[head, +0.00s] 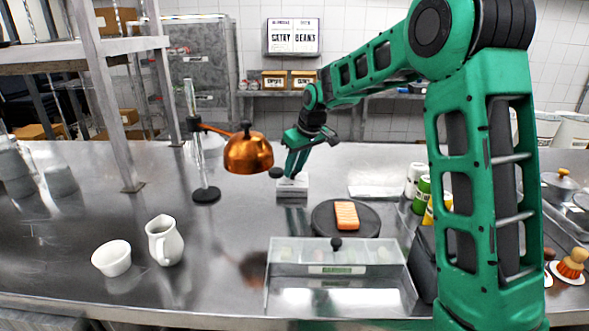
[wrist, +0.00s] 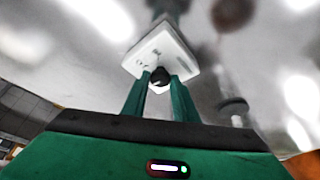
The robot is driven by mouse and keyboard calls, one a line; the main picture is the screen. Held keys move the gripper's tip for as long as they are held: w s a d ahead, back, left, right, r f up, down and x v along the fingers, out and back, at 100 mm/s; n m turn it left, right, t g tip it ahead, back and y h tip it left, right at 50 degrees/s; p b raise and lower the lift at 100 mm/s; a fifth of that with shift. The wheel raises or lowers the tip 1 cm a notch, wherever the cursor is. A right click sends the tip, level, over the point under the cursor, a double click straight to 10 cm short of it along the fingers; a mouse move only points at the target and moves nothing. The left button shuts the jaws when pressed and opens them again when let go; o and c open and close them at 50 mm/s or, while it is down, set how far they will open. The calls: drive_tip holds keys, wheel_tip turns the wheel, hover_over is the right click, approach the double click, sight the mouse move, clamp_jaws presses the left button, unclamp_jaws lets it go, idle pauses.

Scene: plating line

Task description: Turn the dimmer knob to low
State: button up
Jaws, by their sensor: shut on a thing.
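The dimmer is a small white box (head: 292,189) on the steel counter, below my gripper (head: 293,174) in the head view. In the wrist view its white face (wrist: 178,48) shows faint marks too small to read, and the dark round knob (wrist: 160,84) sits between my two green fingertips. My gripper (wrist: 160,76) is shut on the knob. The knob's pointer and its setting cannot be made out. In the head view the fingers hide the knob. A copper heat lamp (head: 248,154) hangs from a stand left of the dimmer.
A dark round board (head: 366,219) with an orange and white block (head: 346,215) lies right of the dimmer. A clear lidded bin (head: 340,268) stands in front. A white jug (head: 164,241) and bowl (head: 111,258) stand at left. Bottles (head: 422,194) stand at right.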

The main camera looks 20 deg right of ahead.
drive_tip(key=m, duration=0.2)
drive_tip(key=m+h, duration=0.1)
drive_tip(key=m, duration=0.1)
drive_tip(key=m+h, duration=0.1)
drive_tip(key=shift+a+m, duration=0.25)
drive_tip(key=shift+m, duration=0.15)
drive_tip(key=m, duration=0.1)
drive_tip(key=m+h, duration=0.1)
drive_tip(key=m, duration=0.1)
drive_tip(key=m+h, duration=0.1)
drive_tip(key=m, duration=0.1)
drive_tip(key=shift+a, duration=0.25)
drive_tip(key=shift+m, duration=0.3)
drive_tip(key=o, duration=1.1)
drive_tip(key=shift+c, duration=0.2)
drive_tip(key=v, duration=1)
drive_tip(key=shift+a+r, duration=0.2)
drive_tip(key=shift+r, duration=0.15)
